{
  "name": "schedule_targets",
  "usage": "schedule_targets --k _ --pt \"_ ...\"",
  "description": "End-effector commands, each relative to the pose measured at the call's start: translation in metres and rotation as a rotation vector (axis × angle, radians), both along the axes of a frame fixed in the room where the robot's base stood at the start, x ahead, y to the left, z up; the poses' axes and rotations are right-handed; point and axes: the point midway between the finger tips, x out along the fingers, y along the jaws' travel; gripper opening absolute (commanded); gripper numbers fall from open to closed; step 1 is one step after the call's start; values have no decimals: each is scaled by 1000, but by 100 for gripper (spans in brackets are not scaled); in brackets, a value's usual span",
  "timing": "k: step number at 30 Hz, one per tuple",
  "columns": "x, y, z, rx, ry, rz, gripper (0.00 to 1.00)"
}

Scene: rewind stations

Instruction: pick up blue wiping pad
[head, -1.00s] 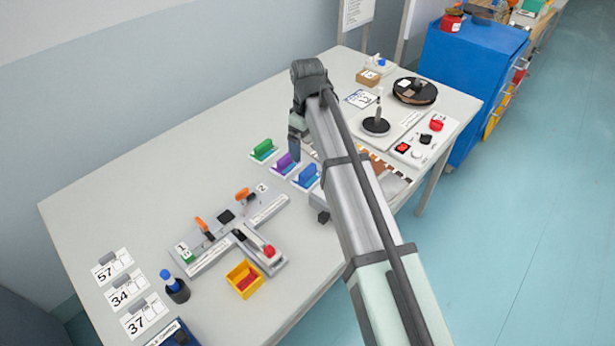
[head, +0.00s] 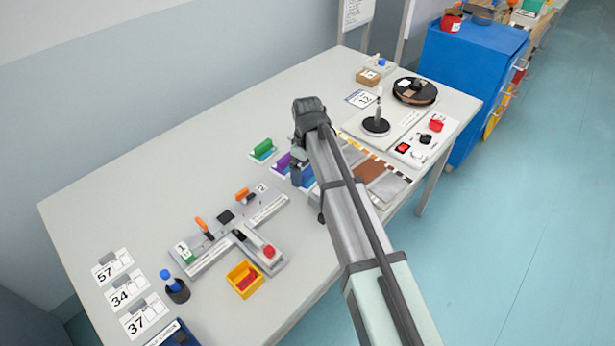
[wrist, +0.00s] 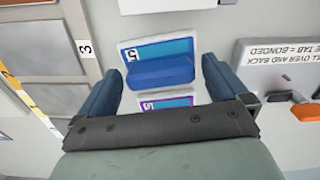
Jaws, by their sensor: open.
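The blue wiping pad (wrist: 160,72) lies on a small blue-and-white card in the wrist view. My gripper (wrist: 160,85) is open, with one blue finger on each side of the pad and empty space between. I cannot tell how high the fingertips are above the table. The purple pad's card (wrist: 168,102) shows partly behind my gripper's palm.
A grey T-shaped station (head: 232,228) with orange handles lies left of my gripper, and a yellow bin (head: 244,279) is in front of it. Sample sheets (head: 391,187) lie to the right. The back left of the table (head: 180,165) is clear.

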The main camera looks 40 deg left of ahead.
Motion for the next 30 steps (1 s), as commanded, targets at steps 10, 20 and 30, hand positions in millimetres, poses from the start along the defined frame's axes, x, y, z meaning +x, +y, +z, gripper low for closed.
schedule_targets --k 10,20,30 --pt "0 0 -5 1 -1 0 95" --pt "0 0 -5 1 -1 0 65" --pt "0 0 2 1 -1 0 64"
